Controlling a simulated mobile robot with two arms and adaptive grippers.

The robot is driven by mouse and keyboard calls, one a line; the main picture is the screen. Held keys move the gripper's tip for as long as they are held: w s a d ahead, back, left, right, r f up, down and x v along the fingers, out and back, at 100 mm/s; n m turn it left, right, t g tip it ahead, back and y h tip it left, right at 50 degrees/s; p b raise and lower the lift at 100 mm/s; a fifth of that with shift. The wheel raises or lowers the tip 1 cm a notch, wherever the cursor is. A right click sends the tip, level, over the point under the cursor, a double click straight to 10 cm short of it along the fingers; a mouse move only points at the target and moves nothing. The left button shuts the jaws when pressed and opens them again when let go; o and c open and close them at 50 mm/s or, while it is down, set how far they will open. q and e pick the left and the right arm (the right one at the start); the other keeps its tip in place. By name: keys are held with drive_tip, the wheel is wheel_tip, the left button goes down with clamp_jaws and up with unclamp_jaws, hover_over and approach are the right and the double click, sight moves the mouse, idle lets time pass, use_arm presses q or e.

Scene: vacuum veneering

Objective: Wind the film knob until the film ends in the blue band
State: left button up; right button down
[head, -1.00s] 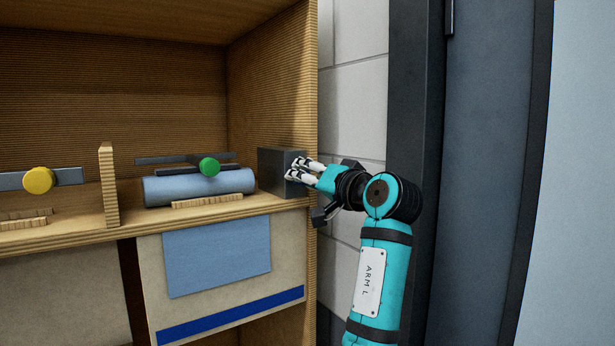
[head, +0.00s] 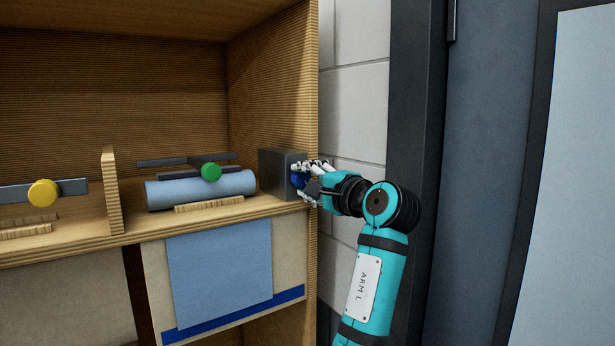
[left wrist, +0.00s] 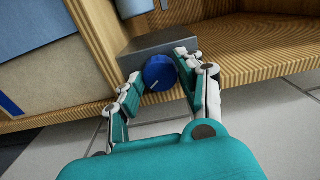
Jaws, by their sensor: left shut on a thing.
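The blue film knob (left wrist: 159,72) sits on the face of a dark grey box (head: 280,172); a white pointer mark shows on it. It also shows in the head view (head: 298,180). My left gripper (head: 312,182) is shut on the knob, with its fingers on either side of it in the left wrist view (left wrist: 158,82). The light blue film (head: 220,270) hangs from a roll (head: 200,189) over a beige panel. Its lower edge lies over the dark blue band (head: 290,295), covering the upper part and leaving a strip below. My right gripper is out of view.
A green knob (head: 211,172) on a dark bar stands above the roll, and a yellow knob (head: 43,193) is at the left. A wooden divider (head: 111,190) separates the bays. The cabinet's right side edge is close to my gripper.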

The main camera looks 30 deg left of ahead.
use_arm(q)
drive_tip(key=shift+r+m, duration=0.25)
drive_tip(key=shift+m, duration=0.25)
drive_tip(key=o, duration=1.2)
drive_tip(key=shift+w+f, duration=0.1)
drive_tip(key=shift+f, duration=0.1)
drive_tip(key=shift+c, duration=0.2)
drive_tip(key=v, duration=1.2)
drive_tip(key=shift+f, duration=0.1)
